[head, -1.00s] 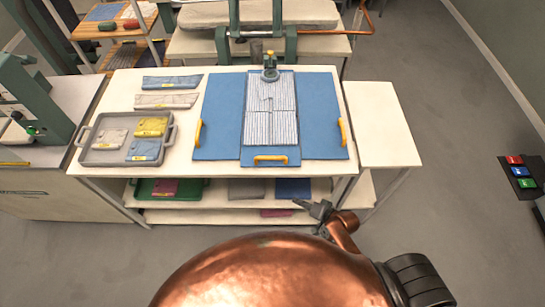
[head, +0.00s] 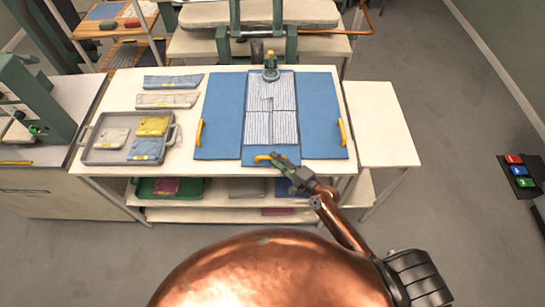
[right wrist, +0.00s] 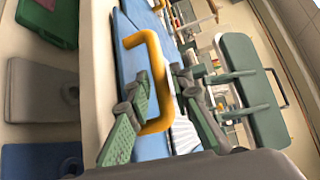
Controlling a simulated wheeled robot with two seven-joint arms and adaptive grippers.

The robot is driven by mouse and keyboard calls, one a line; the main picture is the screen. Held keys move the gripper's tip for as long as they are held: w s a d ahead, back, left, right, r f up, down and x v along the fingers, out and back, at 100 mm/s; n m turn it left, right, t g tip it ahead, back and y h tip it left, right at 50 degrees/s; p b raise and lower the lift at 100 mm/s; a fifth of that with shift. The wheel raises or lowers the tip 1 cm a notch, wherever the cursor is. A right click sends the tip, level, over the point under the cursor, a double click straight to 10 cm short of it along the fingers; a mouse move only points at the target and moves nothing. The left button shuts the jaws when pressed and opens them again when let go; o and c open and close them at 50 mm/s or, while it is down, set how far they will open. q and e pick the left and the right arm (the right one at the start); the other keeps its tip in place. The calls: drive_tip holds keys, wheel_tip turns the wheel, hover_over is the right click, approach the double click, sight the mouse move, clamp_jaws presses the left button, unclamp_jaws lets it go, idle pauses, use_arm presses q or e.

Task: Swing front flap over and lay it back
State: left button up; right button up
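The blue folding board (head: 220,110) lies on the white table with a folded striped shirt (head: 270,120) on its middle. Its front flap (head: 252,162) lies flat toward me and carries a yellow handle (head: 262,157). My right gripper (head: 275,158) is at the right part of this handle and partly hides the flap. In the right wrist view the front handle (right wrist: 158,75) stands between the spread fingers of my right gripper (right wrist: 155,105); whether they touch it is unclear. My left gripper is not in view.
Side panels with yellow handles (head: 199,132) flank the shirt. A green clamp (head: 270,74) stands at its back. A grey tray (head: 103,155) of folded clothes and two folded pieces (head: 170,82) lie left. The side table (head: 383,125) is bare. A lower shelf holds a green bin (head: 145,188).

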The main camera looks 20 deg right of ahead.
drive_tip(key=shift+x, duration=1)
drive_tip(key=shift+c, duration=0.2)
clamp_jaws()
